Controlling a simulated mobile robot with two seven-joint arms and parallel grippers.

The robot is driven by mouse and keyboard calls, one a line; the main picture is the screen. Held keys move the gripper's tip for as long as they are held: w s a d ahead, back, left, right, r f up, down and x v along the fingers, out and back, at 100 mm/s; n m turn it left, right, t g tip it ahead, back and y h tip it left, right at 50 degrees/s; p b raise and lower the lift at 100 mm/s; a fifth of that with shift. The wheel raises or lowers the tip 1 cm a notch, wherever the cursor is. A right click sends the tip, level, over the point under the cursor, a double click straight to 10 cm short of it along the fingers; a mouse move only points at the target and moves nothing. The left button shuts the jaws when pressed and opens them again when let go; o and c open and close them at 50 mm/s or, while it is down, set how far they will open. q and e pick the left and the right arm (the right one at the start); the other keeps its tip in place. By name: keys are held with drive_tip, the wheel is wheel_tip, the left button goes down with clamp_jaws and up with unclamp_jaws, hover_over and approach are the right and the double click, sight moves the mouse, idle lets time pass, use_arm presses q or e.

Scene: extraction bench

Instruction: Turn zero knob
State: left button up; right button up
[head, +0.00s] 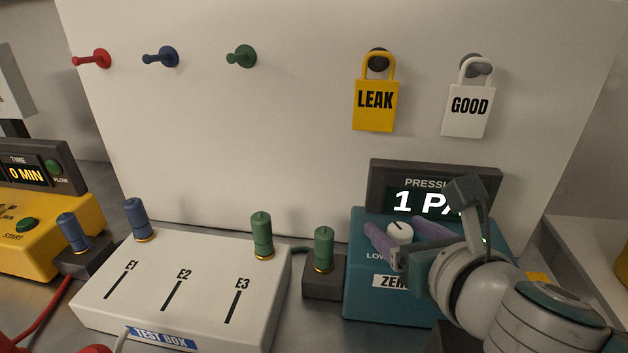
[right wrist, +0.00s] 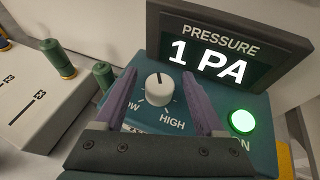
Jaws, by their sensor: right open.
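The white zero knob (head: 399,233) sits on top of the teal pressure unit (head: 385,308), above a partly hidden label beginning "ZER". In the right wrist view the knob (right wrist: 160,91) shows a dark pointer line toward the display, with "HIGH" at its lower right and a partly covered "LOW" at its left. My right gripper (head: 392,224) is open, its purple fingers on either side of the knob. In the right wrist view a gap shows between each finger and the knob. The display (right wrist: 215,62) reads 1 PA. My left gripper is not in view.
A green light (right wrist: 242,122) glows right of the knob. A white test box (head: 190,280) with blue and green plugs stands left, beside a green plug in a dark block (head: 324,278). LEAK (head: 376,112) and GOOD (head: 468,116) tags hang on the panel behind.

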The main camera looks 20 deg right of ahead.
clamp_jaws()
drive_tip(key=shift+d+r+n+y+p, duration=0.1)
drive_tip(key=shift+r+n+y+p, duration=0.1)
drive_tip(key=shift+n+y+p, duration=0.4)
drive_tip(key=shift+f+n+y+p, duration=0.1)
drive_tip(key=shift+n+y+p, duration=0.3)
drive_tip(key=shift+y+p, duration=0.15)
drive_tip(key=shift+t, duration=0.3)
unclamp_jaws()
drive_tip(key=shift+s, duration=0.15)
